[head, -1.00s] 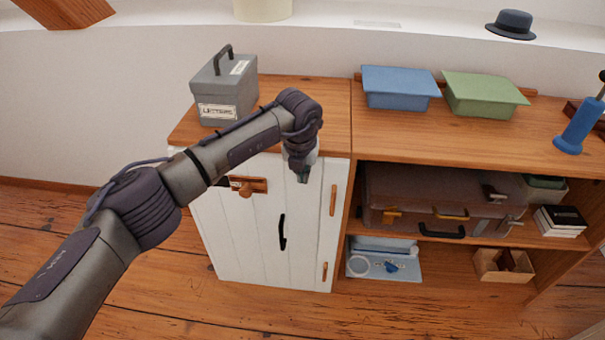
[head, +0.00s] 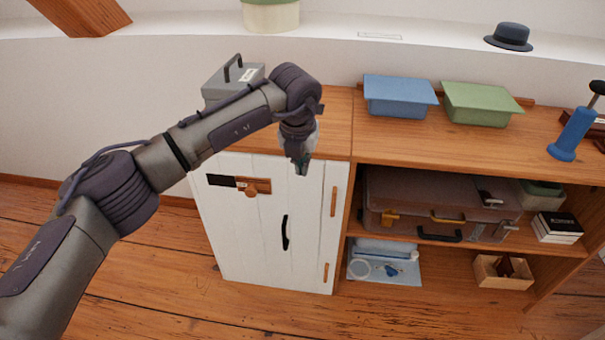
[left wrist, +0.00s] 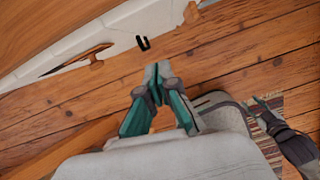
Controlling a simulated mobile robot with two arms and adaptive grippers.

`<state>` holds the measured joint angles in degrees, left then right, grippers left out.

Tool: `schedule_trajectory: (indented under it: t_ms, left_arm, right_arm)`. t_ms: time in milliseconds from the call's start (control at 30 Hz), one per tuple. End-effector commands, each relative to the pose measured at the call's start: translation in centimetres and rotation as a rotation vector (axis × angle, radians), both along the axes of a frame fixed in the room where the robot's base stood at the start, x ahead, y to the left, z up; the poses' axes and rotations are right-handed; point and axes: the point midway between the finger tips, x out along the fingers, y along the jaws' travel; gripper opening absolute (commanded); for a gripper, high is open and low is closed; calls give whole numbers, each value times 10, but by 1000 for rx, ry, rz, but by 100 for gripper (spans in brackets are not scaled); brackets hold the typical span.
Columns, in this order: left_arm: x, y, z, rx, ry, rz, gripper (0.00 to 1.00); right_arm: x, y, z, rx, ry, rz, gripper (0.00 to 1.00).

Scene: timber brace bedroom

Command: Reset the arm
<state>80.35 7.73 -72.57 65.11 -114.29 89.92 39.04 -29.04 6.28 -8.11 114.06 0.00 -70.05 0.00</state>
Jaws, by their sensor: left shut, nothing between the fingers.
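My left arm reaches in from the left in the head view, and its gripper (head: 302,163) hangs in front of the white cabinet door (head: 270,220), near its top. In the left wrist view the teal and grey fingers of the left gripper (left wrist: 153,82) meet at their tips, shut with nothing between them. Wooden floor shows beyond them. The cabinet door is closed, with a wooden latch (head: 251,186) and a black handle (head: 285,232).
A grey box (head: 222,84) stands on the cabinet top, partly hidden by my arm. A blue bin (head: 400,96) and a green bin (head: 481,103) sit further right. The open shelf holds a brown suitcase (head: 400,198) and a wooden box (head: 492,275). Floor in front is clear.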

Motion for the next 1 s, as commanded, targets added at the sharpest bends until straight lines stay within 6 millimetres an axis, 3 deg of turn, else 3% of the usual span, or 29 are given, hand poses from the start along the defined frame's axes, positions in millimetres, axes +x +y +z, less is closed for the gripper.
schedule_trajectory:
  t_ms: [200,367,467,567,633,700,767,867,967,1000]
  left_arm:
    - [-3,1,12,1,1,0,0]
    - [-14,-18,-1,-78,32,-37,0]
    - [-36,-59,-21,-264,91,-102,0]
    - [-74,-119,-30,-599,179,-161,0]
    - [-101,-160,-17,-927,242,-145,0]
    - [-112,-180,8,-1247,278,-57,0]
    - [-107,-179,30,-1501,291,74,0]
    - [-81,-143,43,-1851,276,406,0]
    - [-50,-79,18,-2067,228,835,0]
    - [-43,-55,2,-2107,207,995,0]
  right_arm:
    - [0,0,-4,0,0,0,40]
    - [0,0,-4,0,1,0,40]
    - [0,0,-4,0,1,0,40]
    - [0,0,-4,0,1,0,40]
    - [0,0,-4,0,1,0,40]
    - [0,0,-4,0,1,0,40]
    - [0,0,-4,0,1,0,40]
    - [0,0,-4,0,1,0,40]
    - [0,0,-4,0,1,0,40]
    - [0,0,-4,0,1,0,40]
